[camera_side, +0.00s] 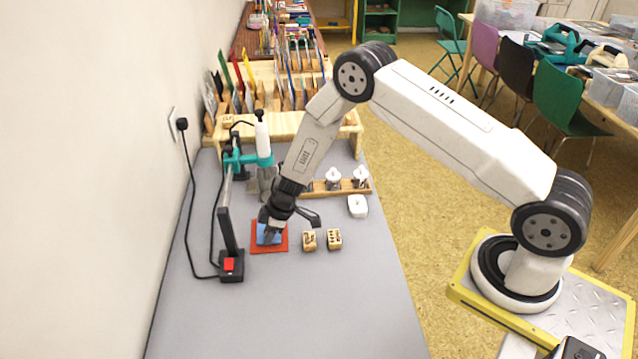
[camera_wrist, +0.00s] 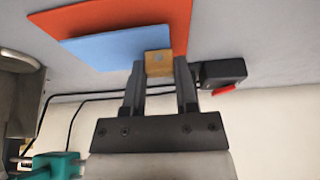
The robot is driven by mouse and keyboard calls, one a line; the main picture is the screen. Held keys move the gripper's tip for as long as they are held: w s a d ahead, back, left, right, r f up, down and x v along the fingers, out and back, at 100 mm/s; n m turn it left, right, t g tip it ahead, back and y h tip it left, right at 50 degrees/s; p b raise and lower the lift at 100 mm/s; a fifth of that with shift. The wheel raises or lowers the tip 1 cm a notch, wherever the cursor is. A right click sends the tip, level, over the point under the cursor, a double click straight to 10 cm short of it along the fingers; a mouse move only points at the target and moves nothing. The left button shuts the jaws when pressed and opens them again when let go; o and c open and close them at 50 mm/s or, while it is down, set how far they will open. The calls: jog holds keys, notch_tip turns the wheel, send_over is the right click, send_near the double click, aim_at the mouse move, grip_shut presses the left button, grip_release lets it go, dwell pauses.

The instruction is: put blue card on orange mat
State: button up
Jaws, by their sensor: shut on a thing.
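The blue card (camera_side: 261,236) shows over the orange mat (camera_side: 270,249) in the side view, inside the mat's outline. My gripper (camera_side: 269,229) is right above it and hides part of the card. In the wrist view the blue card (camera_wrist: 112,47) carries a small wooden block (camera_wrist: 158,64) at its edge, and my gripper (camera_wrist: 160,75) is shut on that block. There the card covers part of the orange mat (camera_wrist: 120,16) and sticks out past its near edge. I cannot tell whether the card touches the mat.
Two small wooden stamp blocks (camera_side: 309,240) (camera_side: 334,239) stand right of the mat. A black box with a red switch (camera_side: 231,266) and a teal-clamped stand (camera_side: 247,160) are at left. A bottle rack (camera_side: 335,188) and white object (camera_side: 357,206) lie behind. The front table is clear.

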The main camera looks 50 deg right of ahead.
jog(key=shift+f, duration=0.35)
jog(key=shift+f, duration=0.1)
jog(key=o, duration=0.9)
jog(key=shift+v, duration=6.1)
